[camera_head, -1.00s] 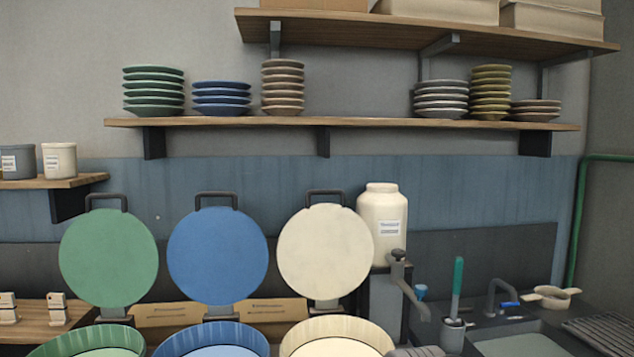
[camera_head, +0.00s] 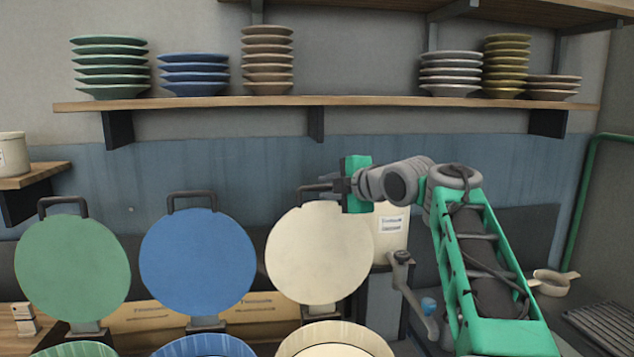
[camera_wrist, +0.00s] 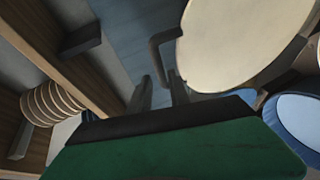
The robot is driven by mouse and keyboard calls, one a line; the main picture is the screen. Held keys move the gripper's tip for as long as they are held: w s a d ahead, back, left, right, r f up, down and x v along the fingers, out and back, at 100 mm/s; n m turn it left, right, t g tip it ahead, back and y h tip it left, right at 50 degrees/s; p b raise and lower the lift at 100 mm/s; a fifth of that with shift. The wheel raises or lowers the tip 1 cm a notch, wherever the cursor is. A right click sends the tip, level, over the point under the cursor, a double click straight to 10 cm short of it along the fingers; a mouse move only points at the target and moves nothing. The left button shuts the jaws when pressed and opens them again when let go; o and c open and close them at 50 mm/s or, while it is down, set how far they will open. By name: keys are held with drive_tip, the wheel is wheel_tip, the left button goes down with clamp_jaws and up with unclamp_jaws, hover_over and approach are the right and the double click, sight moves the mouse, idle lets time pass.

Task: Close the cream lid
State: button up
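The round cream lid (camera_head: 319,253) stands raised, tilted back above the cream bin (camera_head: 335,338). Its dark handle (camera_head: 312,190) sticks up from its top edge. My gripper (camera_head: 337,186) is at the right part of this handle in the head view. The wrist view shows the cream lid (camera_wrist: 245,40) at upper right and its bent handle (camera_wrist: 158,50). There the two fingers of my gripper (camera_wrist: 160,90) are apart, with the handle's near end between their tips. Whether they touch the handle is not clear.
A blue lid (camera_head: 198,260) and a green lid (camera_head: 72,268) stand raised to the left. A cream jar (camera_head: 393,236) stands close behind my arm. A plate shelf (camera_head: 380,101) runs above. A tap lever (camera_head: 412,298) stands right of the cream bin.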

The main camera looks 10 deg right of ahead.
sight(322, 188)
drive_tip(key=x, duration=0.2)
drive_tip(key=d+p+x, duration=0.1)
drive_tip(key=x, duration=0.1)
drive_tip(key=shift+w+a+f, duration=0.15)
drive_tip(key=shift+w, duration=0.3)
drive_tip(key=shift+w+a+f, duration=0.15)
drive_tip(key=shift+w, duration=0.1)
clamp_jaws()
idle(0.8)
